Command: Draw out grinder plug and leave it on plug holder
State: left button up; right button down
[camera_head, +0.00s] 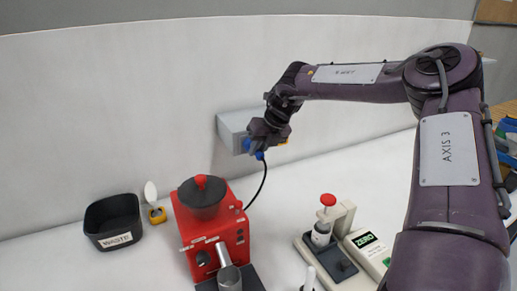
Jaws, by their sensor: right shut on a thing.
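My right gripper (256,143) is shut on the blue grinder plug (259,155), in front of the grey box (229,130) on the white wall. The gripper covers most of the plug, so I cannot tell whether it sits in the box or is clear of it. A black cable (263,182) hangs from the plug and runs down to the red grinder (212,242) with its dark hopper. I cannot make out for sure which thing is the plug holder. My left gripper is out of view.
A black waste bin (99,225) and a small yellow item (157,214) with a white disc stand left of the grinder. A device with a red knob (328,199) and a unit marked ZERO (367,241) stand to the right. White surface lies free behind them.

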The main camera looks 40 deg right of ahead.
jog(key=shift+s+f, duration=0.1)
jog(key=shift+s, duration=0.05)
jog(key=shift+s+a, duration=0.15)
jog(key=shift+s, duration=0.25)
dwell(0.4)
jog(key=shift+s+a+p, duration=0.25)
jog(key=shift+s+p, duration=0.05)
jog(key=shift+s, duration=0.4)
jog(key=shift+s+a+p, duration=0.2)
jog(key=shift+s+p, duration=0.05)
jog(key=shift+s, duration=0.5)
jog(key=shift+s+a+p, duration=0.25)
jog(key=shift+s+p, duration=0.05)
jog(key=shift+s, duration=0.4)
